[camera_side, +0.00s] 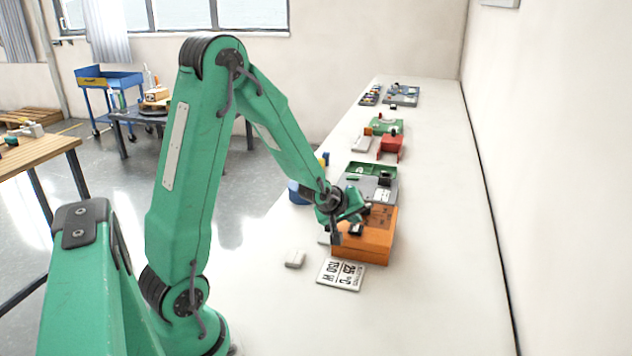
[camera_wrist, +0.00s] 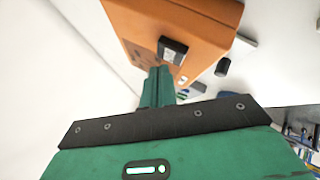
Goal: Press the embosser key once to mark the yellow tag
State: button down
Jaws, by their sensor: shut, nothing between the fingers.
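An orange box (camera_side: 366,243), which looks like the embosser, sits on the long white bench in the side view. It also shows at the top of the wrist view (camera_wrist: 205,22). A black key-like block (camera_wrist: 172,52) with a pale patch is on it and also shows in the side view (camera_side: 356,229). My gripper (camera_wrist: 157,75) is shut and empty, close to the orange box and the block. In the side view, my gripper (camera_side: 336,236) is at the box's left edge; contact cannot be told. I cannot make out a yellow tag for certain.
A white printed card (camera_side: 341,274) and a small white block (camera_side: 295,259) lie in front of the box. A grey and green device (camera_side: 368,185) and a red one (camera_side: 391,145) stand behind it. The bench is clear to the right, up to the wall.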

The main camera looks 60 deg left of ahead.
aim_at(353, 230)
jog(key=shift+r, duration=0.1)
dwell(0.3)
jog(key=shift+r, duration=2.45)
jog(key=s+d+r+m+g+h, duration=0.1)
jog(key=s+d+r+m, duration=0.4)
jog(key=s, duration=0.5)
jog(key=s+d+r+m+g+h, duration=0.2)
jog(key=s+d+r+m, duration=0.4)
jog(key=s+d+m, duration=0.3)
jog(key=shift+s+d, duration=1.05)
jog(key=shift+s, duration=0.1)
